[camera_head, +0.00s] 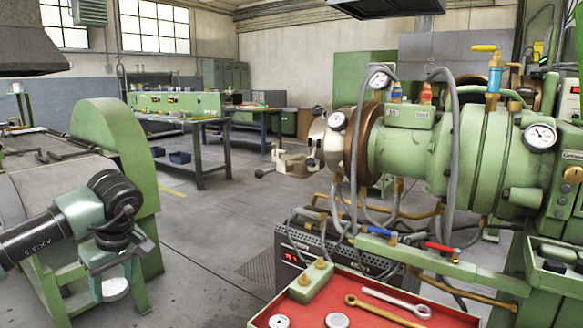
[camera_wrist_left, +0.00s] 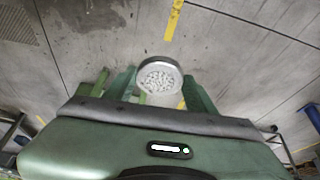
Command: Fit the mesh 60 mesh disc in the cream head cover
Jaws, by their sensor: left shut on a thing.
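My left gripper (camera_head: 115,280) is at the lower left of the head view, pointing down. It is shut on a round pale disc (camera_head: 116,289). In the left wrist view the disc (camera_wrist_left: 160,77) has a silvery rim and a speckled, perforated-looking face, and sits between the green fingers. No mesh number is readable on it. My right gripper is not in view.
A red-lined tray (camera_head: 455,317) at the lower right holds wrenches (camera_head: 385,311) and two round discs (camera_head: 337,320). Hoses and brass pipes crowd the extruder's (camera_head: 415,150) underside. A green machine (camera_head: 115,150) stands at the left. The middle floor is open.

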